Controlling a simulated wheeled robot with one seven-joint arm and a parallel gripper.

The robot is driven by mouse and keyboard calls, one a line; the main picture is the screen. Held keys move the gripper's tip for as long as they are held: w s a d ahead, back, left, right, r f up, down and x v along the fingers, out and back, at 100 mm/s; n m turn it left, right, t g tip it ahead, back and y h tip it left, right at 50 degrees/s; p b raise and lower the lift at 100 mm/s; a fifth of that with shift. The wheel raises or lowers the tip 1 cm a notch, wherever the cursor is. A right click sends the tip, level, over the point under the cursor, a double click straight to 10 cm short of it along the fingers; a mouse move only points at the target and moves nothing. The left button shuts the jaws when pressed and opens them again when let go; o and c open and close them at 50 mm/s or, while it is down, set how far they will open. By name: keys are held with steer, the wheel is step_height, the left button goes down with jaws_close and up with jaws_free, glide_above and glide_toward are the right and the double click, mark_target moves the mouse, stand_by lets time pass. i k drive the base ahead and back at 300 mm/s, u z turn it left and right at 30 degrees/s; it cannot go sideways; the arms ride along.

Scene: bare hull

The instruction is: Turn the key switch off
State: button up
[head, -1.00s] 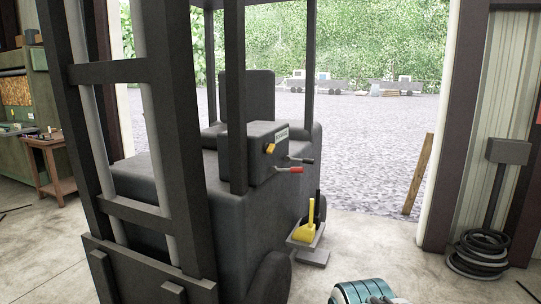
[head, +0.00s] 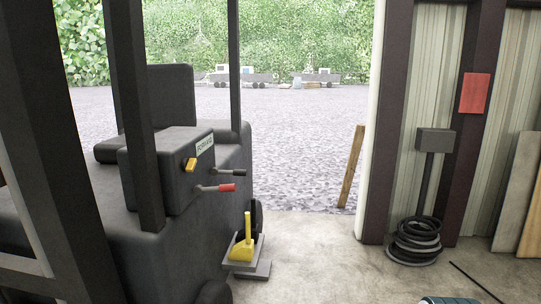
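A dark grey forklift (head: 75,235) fills the left side of the head view. A boxy console (head: 155,180) stands on it. A small orange-yellow knob (head: 190,165), possibly the key switch, sits on the console's near face; its setting is too small to tell. A white label (head: 205,145) is beside it. A black-tipped lever (head: 232,172) and a red-tipped lever (head: 222,188) stick out to the right below. Only a teal sliver of my arm shows at the bottom edge; my gripper's fingers are out of view.
A yellow pedal-like lever (head: 243,247) stands on the forklift's side step (head: 250,268). Forklift posts (head: 137,110) rise in front of the console. A grey post with coiled hose (head: 415,240) stands right. A wooden plank (head: 351,168) leans at the doorway. The concrete floor (head: 320,260) between is clear.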

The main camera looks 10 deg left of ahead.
mark_target(188, 165)
steer(key=z, duration=0.25)
steer(key=i, duration=0.85)
steer(key=u, duration=0.8)
steer(key=i, duration=0.75)
steer(key=u, duration=0.8)
